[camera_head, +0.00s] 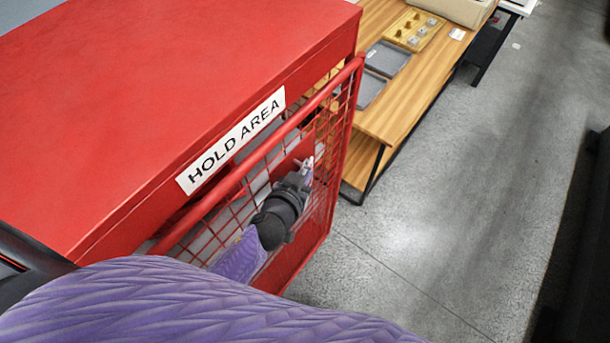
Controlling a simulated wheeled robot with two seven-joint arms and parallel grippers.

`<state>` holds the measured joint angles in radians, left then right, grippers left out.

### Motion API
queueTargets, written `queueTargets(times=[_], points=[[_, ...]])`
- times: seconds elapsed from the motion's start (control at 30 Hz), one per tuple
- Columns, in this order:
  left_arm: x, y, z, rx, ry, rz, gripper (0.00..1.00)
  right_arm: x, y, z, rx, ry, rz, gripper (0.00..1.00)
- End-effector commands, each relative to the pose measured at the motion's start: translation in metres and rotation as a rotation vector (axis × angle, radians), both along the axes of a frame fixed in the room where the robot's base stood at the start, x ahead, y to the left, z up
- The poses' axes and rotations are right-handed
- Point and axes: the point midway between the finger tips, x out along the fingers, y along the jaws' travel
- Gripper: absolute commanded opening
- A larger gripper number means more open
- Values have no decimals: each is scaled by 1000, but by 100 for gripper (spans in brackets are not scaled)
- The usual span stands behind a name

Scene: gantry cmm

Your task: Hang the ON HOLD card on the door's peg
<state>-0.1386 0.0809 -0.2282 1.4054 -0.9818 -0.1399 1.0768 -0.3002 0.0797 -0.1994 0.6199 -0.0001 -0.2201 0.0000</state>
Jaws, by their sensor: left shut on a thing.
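The red mesh door (336,148) is at the front of the red cabinet, below the HOLD AREA sign. My left gripper (307,172) is close in front of the mesh, near the door's far side. It is shut on a small pale thing at its fingertips, which I take to be the ON HOLD card, seen nearly edge-on; no lettering is readable. A red plate (297,151) shows on the door beside the fingertips. I cannot make out the peg, or whether the card touches the door. My right gripper is not in view.
The red cabinet (150,95) with its HOLD AREA sign (232,140) fills the upper left. A wooden bench (403,108) with grey trays (386,58) and a yellow block holder (412,29) stands beyond the door. Grey floor (440,200) is clear at right. My purple-sleeved arm crosses the bottom.

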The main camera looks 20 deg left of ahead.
Motion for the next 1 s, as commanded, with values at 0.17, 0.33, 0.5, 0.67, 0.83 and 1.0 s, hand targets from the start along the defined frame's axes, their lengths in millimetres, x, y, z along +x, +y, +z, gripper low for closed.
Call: queueTargets(times=[0.17, 0.33, 0.5, 0.67, 0.83, 1.0], points=[[-1, 5, -7, 4, 9, 13, 0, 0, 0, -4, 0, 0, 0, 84], [-2, 5, -8, 5, 12, 13, 0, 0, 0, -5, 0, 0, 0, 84], [-1, 5, -8, 5, 12, 13, 30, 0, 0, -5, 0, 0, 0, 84], [-1, 5, -7, 5, 9, 13, 31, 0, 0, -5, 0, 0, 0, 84], [0, 6, -6, 6, 5, 13, 65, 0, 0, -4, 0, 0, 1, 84], [1, 6, -5, 7, 3, 14, 65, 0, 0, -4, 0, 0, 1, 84]])
